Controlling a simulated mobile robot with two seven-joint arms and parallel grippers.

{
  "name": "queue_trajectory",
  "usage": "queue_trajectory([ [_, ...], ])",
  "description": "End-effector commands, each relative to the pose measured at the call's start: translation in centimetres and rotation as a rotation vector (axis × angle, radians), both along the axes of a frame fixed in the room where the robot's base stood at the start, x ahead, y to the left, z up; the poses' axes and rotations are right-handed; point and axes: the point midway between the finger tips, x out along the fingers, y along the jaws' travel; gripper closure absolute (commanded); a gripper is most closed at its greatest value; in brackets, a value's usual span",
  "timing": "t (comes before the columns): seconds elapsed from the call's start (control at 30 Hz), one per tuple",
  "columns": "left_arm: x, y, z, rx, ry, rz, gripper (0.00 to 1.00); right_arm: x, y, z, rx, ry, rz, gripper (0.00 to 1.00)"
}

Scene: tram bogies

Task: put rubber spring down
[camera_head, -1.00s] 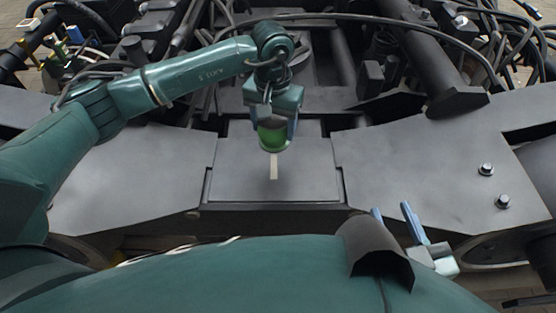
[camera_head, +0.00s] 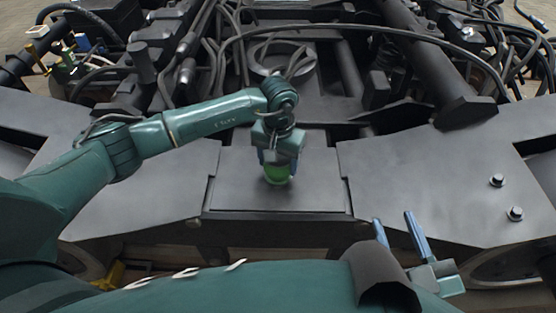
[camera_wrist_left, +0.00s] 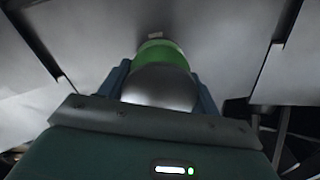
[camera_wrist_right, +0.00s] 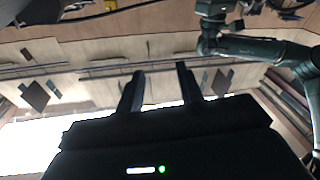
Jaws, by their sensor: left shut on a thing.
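The rubber spring (camera_head: 277,175) shows as a green rounded piece low over the middle plate of the bogie frame (camera_head: 320,190). In the left wrist view, the spring (camera_wrist_left: 159,88) has a green band and a smooth grey body. My left gripper (camera_head: 277,162) points down with its blue fingers on either side of the spring, shut on it. The spring's underside is hidden, so I cannot tell whether it touches the plate. My right gripper (camera_head: 393,217) is open and empty at the front right; its two separated fingers (camera_wrist_right: 160,72) show in the right wrist view.
Two bolts (camera_head: 506,197) stand up from the right side of the frame. Cables (camera_head: 330,42) and a thick dark cylinder (camera_head: 430,70) lie behind. A round ring-shaped seat (camera_head: 282,60) is at the back middle. The plate around the spring is bare.

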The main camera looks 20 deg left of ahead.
Motion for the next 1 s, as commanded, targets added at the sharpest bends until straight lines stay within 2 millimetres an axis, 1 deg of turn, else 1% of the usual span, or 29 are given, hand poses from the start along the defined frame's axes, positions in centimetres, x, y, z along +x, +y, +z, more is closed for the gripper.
queue_trajectory([
  [0.07, 0.1, 0.0, -0.3, 0.000, -0.002, 0.000, 0.72, 0.0, 0.0, -0.4, 0.003, 0.000, 0.001, 0.64],
  [0.1, 0.0, 0.0, -0.3, 0.001, 0.000, 0.000, 0.34, 0.0, 0.0, -0.2, 0.004, 0.000, 0.001, 0.64],
  [0.33, 0.0, 0.0, -0.2, 0.000, 0.000, 0.000, 0.16, 0.0, 0.1, 0.0, 0.007, -0.003, 0.002, 0.64],
  [0.57, 0.0, 0.0, -0.2, 0.000, 0.000, 0.000, 0.15, 0.0, 0.1, 0.1, 0.006, -0.004, 0.003, 0.64],
  [0.67, 0.0, 0.0, 0.3, 0.000, 0.000, 0.000, 0.15, 0.0, 0.1, 0.6, 0.001, -0.005, 0.003, 0.64],
  [0.77, 0.1, 0.0, 1.7, 0.000, -0.003, -0.001, 0.15, 0.1, 0.0, 0.6, -0.003, 0.007, -0.001, 0.64],
  [1.0, 0.1, 0.0, 6.9, 0.001, -0.004, -0.001, 0.15, 0.4, -0.8, 0.3, -0.013, 0.116, -0.039, 0.64],
])
